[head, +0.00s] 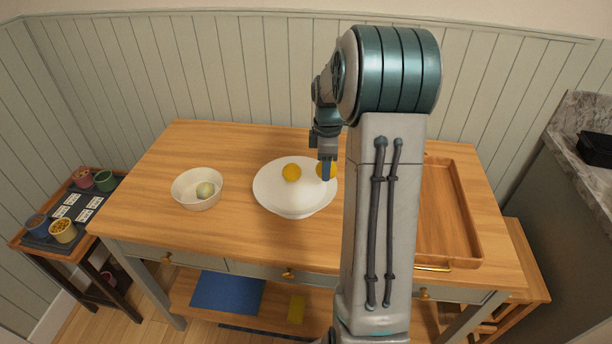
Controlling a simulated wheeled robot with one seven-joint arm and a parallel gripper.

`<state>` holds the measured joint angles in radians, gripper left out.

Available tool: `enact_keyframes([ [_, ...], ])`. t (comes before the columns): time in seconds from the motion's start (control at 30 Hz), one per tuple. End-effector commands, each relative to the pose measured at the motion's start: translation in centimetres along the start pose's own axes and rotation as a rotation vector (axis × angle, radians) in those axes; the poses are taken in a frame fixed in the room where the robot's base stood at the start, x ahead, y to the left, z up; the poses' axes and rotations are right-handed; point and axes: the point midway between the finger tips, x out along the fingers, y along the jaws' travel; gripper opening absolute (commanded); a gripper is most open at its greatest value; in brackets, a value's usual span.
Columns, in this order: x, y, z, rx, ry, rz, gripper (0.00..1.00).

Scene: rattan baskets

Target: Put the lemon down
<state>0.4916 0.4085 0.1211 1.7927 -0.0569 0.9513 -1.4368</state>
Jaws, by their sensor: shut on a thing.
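My gripper (327,171) points down over the right edge of a wide white dish (285,200) on the wooden table. It is shut on a yellow round fruit, the lemon (319,170), which is partly hidden behind the fingers and arm. I cannot tell whether the lemon touches the dish or hangs just above it.
A wooden tray (473,215) lies at the right, partly behind my arm. A low side table (90,235) holds several small cups. The table's back left is clear.

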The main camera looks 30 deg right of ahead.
Motion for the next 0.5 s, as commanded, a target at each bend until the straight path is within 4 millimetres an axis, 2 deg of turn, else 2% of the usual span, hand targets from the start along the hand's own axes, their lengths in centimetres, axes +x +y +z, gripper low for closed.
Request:
enact_keyframes([
  [0.1,1.4,0.8,-2.4,-0.004,-0.001,-0.003,0.24],
  [0.2,2.2,1.3,-3.6,-0.001,0.0,0.0,0.24],
  [0.37,3.0,1.6,-4.4,0.003,0.0,-0.001,0.24],
  [0.5,5.0,1.5,-4.4,0.003,-0.001,-0.004,0.24],
])
